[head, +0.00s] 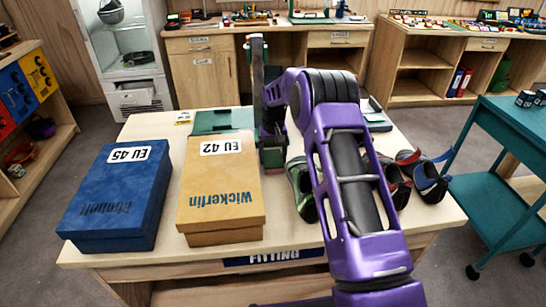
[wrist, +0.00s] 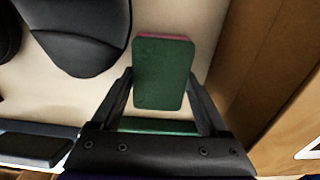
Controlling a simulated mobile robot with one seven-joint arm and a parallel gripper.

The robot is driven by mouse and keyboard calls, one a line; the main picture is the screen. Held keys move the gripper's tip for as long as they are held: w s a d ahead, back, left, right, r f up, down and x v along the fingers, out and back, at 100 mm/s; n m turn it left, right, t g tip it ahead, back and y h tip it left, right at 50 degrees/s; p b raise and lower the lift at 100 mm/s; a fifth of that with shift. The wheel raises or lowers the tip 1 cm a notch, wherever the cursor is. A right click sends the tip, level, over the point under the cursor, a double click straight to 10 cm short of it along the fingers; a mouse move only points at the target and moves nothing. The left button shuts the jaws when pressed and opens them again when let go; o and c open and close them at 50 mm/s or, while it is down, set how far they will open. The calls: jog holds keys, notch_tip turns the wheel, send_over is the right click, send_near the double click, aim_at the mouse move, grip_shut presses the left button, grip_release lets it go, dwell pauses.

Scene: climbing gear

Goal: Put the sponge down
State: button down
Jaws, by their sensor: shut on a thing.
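The sponge (wrist: 163,75) is a rounded green block with a pink layer showing along its far edge. In the wrist view it sits between the two dark fingers of my gripper (wrist: 161,82), which is shut on it. Pale tabletop (wrist: 200,20) shows around the sponge. In the head view my gripper (head: 272,142) points down over the middle of the fitting table (head: 290,240), between the tan box and the shoes. The sponge shows there as a dark green patch (head: 272,159) at the fingers. I cannot tell whether it touches the table.
A blue EU 45 box (head: 115,195) and a tan EU 42 box (head: 222,185) stand at left. A green shoe (head: 301,188) and dark shoes (head: 431,183) lie at right, partly behind my arm. A green tray (head: 222,120) lies behind. A teal cart (head: 510,185) stands right.

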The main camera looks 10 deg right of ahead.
grip_release()
jog(key=shift+r, duration=0.1)
